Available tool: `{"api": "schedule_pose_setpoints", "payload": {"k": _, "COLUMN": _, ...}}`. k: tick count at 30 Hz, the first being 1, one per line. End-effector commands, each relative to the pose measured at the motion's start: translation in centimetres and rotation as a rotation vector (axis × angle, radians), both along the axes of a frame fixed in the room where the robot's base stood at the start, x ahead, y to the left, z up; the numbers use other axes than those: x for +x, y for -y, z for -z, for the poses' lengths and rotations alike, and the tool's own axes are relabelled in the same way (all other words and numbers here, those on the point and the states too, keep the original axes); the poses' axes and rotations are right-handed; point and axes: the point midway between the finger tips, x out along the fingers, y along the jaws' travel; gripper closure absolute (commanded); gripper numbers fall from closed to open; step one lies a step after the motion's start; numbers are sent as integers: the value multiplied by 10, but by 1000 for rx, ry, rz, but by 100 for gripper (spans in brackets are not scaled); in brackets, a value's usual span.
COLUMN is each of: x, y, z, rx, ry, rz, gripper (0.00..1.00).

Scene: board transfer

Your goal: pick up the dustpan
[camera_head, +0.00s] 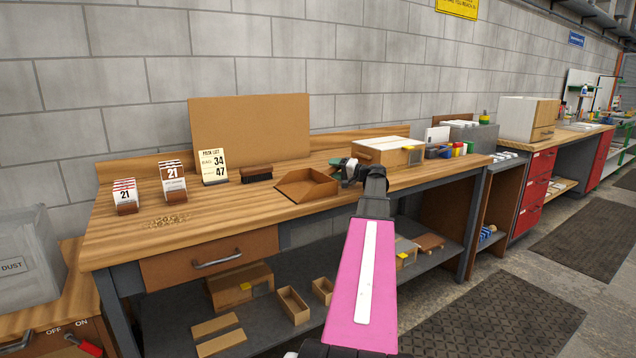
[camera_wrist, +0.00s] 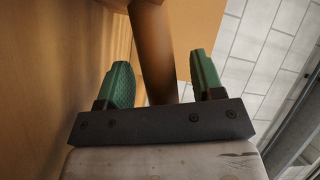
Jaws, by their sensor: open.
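The brown dustpan (camera_head: 306,186) lies on the wooden workbench (camera_head: 120,243), its wide tray to the left of my gripper. My gripper (camera_head: 342,166) is low over the bench at the tray's right side. In the wrist view, my gripper (camera_wrist: 162,80) is open, with its two green fingertips apart. A brown bar, seemingly the dustpan's handle (camera_wrist: 155,55), stands between the fingertips. A gap shows on each side of it, wider on the right. My arm and gripper hide the handle in the head view.
A dark brush (camera_head: 257,174) lies left of the dustpan. A pick list card (camera_head: 212,166) and tear-off calendars stand further left, behind scattered crumbs (camera_head: 168,221). A wooden box (camera_head: 388,152) stands close behind my gripper. A grey dust bin (camera_head: 25,255) is at far left.

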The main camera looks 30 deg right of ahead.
Motion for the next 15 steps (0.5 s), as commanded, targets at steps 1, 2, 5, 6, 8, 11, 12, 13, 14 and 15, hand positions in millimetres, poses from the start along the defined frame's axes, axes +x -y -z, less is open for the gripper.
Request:
{"api": "schedule_pose_setpoints", "payload": {"k": 1, "x": 0, "y": 0, "z": 0, "rx": 0, "ry": 0, "rz": 0, "gripper": 39}}
{"api": "schedule_pose_setpoints", "payload": {"k": 2, "x": 0, "y": 0, "z": 0, "rx": 0, "ry": 0, "rz": 0, "gripper": 39}}
{"api": "schedule_pose_setpoints", "payload": {"k": 5, "x": 0, "y": 0, "z": 0, "rx": 0, "ry": 0, "rz": 0, "gripper": 55}}
{"api": "schedule_pose_setpoints", "payload": {"k": 6, "x": 0, "y": 0, "z": 0, "rx": 0, "ry": 0, "rz": 0, "gripper": 68}}
{"api": "schedule_pose_setpoints", "payload": {"k": 8, "x": -1, "y": 0, "z": 0, "rx": 0, "ry": 0, "rz": 0, "gripper": 88}}
{"api": "schedule_pose_setpoints", "payload": {"k": 11, "x": -1, "y": 0, "z": 0, "rx": 1, "ry": 0, "rz": 0, "gripper": 99}}
{"api": "schedule_pose_setpoints", "payload": {"k": 12, "x": -1, "y": 0, "z": 0, "rx": 1, "ry": 0, "rz": 0, "gripper": 99}}
{"api": "schedule_pose_setpoints", "payload": {"k": 13, "x": -1, "y": 0, "z": 0, "rx": 1, "ry": 0, "rz": 0, "gripper": 99}}
{"api": "schedule_pose_setpoints", "payload": {"k": 14, "x": -1, "y": 0, "z": 0, "rx": 1, "ry": -1, "rz": 0, "gripper": 99}}
{"api": "schedule_pose_setpoints", "payload": {"k": 15, "x": -1, "y": 0, "z": 0, "rx": 0, "ry": 0, "rz": 0, "gripper": 99}}
